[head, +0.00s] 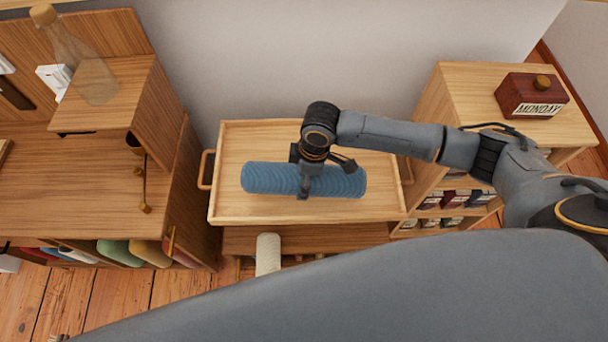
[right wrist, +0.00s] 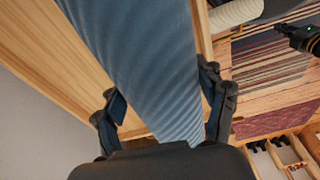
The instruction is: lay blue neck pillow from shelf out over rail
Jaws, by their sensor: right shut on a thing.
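The blue neck pillow (head: 265,179) is a ribbed, straight roll lying crosswise over a pale wooden tray-like top with a raised rim (head: 240,214). My right gripper (head: 306,186) comes down on its middle and is shut around it. In the right wrist view the pillow (right wrist: 150,60) runs between the two dark fingers of my right gripper (right wrist: 165,112). Whether the pillow touches the tray floor is hard to tell. A wooden bar (head: 205,170) sticks out at the tray's left side; I cannot tell whether it is the rail.
A cream roll (head: 268,253) lies below the tray's front edge. A wooden desk unit with a glass bottle (head: 85,65) stands left. A shelf unit with a "MONDAY" block (head: 530,95) stands right, under my right arm. A wall is behind.

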